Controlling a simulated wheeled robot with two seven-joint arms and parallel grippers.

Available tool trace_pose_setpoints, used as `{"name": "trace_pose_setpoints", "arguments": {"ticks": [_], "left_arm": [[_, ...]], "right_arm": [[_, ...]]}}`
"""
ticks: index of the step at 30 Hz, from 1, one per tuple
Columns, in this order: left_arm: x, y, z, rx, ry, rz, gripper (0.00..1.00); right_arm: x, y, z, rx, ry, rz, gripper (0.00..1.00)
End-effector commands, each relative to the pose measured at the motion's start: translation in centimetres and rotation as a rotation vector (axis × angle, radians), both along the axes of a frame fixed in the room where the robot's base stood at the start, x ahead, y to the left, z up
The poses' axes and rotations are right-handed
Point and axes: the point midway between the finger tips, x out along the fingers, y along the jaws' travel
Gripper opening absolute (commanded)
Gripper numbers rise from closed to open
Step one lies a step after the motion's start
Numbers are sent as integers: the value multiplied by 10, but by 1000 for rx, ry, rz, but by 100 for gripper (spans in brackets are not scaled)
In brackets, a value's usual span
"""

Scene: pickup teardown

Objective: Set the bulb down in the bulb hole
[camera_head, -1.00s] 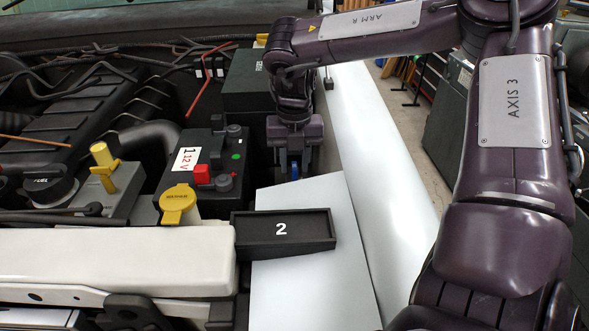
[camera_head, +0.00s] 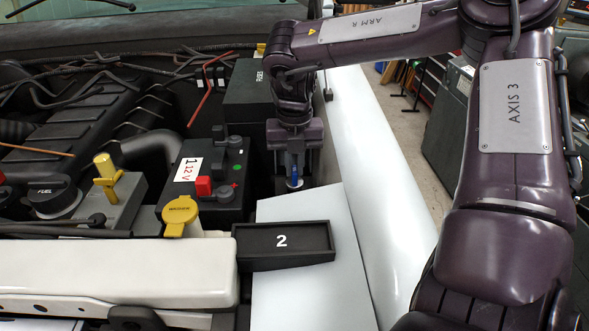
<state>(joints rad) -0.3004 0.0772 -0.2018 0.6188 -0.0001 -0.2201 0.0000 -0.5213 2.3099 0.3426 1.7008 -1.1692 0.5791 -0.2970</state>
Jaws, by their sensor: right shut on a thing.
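My right gripper (camera_head: 294,168) points down from its dark purple arm, between the battery and the white fender. It is shut on a small blue thing (camera_head: 294,182), which I take to be the bulb; only part of it shows below the fingers. It sits just beyond a pale grey panel (camera_head: 293,298), above a dark gap. I cannot make out the bulb hole, nor whether the bulb touches anything. My left gripper is not in view.
A black tray marked 2 (camera_head: 318,258) lies on the panel in front of the gripper. The battery (camera_head: 228,190) with a red terminal cap stands to the left, and a black fuse box (camera_head: 247,100) behind it. The white fender (camera_head: 365,150) runs along the right.

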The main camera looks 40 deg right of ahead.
Motion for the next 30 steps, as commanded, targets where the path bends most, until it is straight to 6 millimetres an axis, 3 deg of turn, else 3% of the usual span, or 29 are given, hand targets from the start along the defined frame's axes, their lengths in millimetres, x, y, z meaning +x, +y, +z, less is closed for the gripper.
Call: {"name": "trace_pose_setpoints", "arguments": {"ticks": [1, 3, 7, 30], "left_arm": [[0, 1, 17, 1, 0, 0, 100], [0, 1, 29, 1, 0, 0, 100], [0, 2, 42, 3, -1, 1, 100], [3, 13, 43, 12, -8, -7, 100]], "right_arm": [[1, 0, 20, -2, -2, 1, 0], [1, 0, 35, -3, -2, 1, 0], [0, 0, 52, -1, 0, 0, 0], [-3, -4, 50, -1, -1, -1, 0]]}}
